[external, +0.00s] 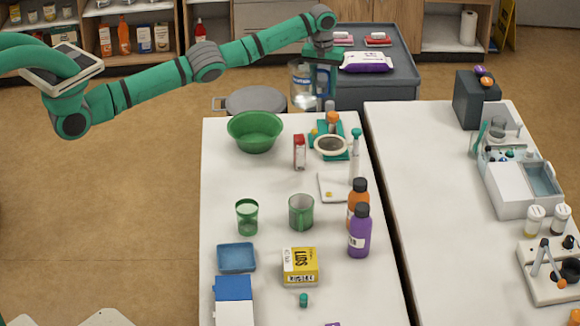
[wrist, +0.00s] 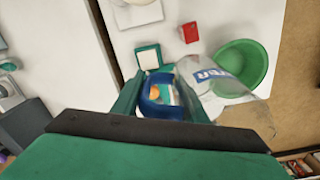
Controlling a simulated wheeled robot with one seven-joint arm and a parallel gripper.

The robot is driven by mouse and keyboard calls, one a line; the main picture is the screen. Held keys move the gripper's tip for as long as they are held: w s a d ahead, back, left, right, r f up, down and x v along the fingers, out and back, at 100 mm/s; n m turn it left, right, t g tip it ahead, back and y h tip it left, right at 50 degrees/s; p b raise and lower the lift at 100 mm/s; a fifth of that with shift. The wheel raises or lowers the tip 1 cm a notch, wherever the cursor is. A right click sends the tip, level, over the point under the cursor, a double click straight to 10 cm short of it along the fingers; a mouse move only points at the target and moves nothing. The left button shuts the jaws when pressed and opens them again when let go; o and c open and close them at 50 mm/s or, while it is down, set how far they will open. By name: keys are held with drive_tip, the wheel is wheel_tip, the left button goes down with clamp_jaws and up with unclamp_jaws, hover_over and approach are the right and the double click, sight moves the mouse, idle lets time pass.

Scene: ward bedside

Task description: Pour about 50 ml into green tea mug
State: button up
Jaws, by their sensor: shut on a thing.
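My gripper (external: 321,66) is raised above the far end of the white table. It is shut on a clear jug (external: 301,82) with a blue label. In the wrist view the jug (wrist: 213,76) lies to the right of my gripper (wrist: 160,98), and a blue loop, seemingly its handle, sits between the fingers. Any liquid level in the jug is unclear. The green tea mug (external: 301,211), translucent with a handle, stands upright mid-table, well apart from the jug. A similar green cup (external: 247,217) stands to its left.
A green bowl (external: 255,132) and a red-and-white carton (external: 299,152) stand near the far end. Orange (external: 357,205) and purple (external: 359,232) bottles stand right of the mug. A yellow box (external: 300,266) and blue tray (external: 236,257) are nearer. Bare tabletop surrounds the mug.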

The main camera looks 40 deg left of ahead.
drive_tip(key=s+d+r+m, duration=0.3)
drive_tip(key=s+d+m, duration=0.6)
drive_tip(key=s+d, duration=1.7)
drive_tip(key=s+d+f+m, duration=0.2)
drive_tip(key=s+d+m, duration=0.1)
drive_tip(key=s, duration=0.7)
drive_tip(key=s+d+f+m, duration=0.2)
drive_tip(key=s, duration=0.9)
drive_tip(key=f, duration=1)
drive_tip(key=shift+w+d+f, duration=0.15)
drive_tip(key=shift+w+f, duration=0.2)
drive_tip(key=shift+g, duration=0.4)
